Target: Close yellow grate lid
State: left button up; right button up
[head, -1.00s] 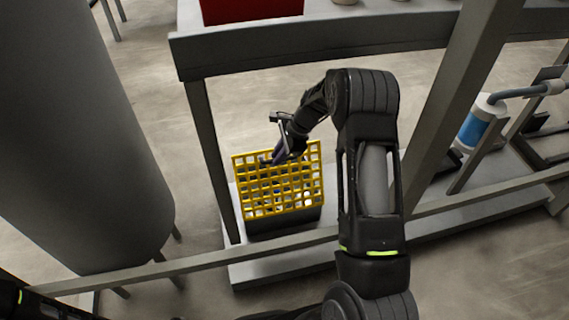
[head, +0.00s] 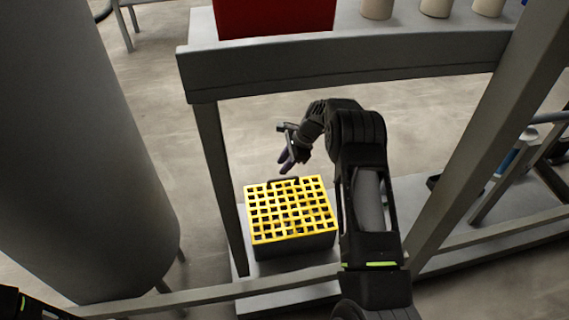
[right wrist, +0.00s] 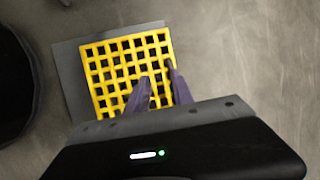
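The yellow grate lid (head: 291,209) lies flat over the top of a dark box (head: 295,246) in the head view. A small dark handle (head: 283,181) is on its far edge. The grate fills the upper middle of the right wrist view (right wrist: 125,68). My right gripper (head: 284,168) hangs just above and behind the lid's far edge, with nothing held. In the right wrist view its two fingers (right wrist: 160,80) are apart, in front of the grate's edge; contact is unclear. My left gripper is out of view; only part of that arm shows at lower left.
The box stands on a light grey platform (head: 290,298) inside a grey frame. A large grey tank (head: 85,150) stands at the left.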

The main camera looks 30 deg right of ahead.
jog(key=shift+o, duration=0.6)
jog(key=p+v, duration=0.2)
jog(key=v, duration=0.5)
jog(key=shift+r, duration=0.35)
jog(key=shift+s+d, duration=0.15)
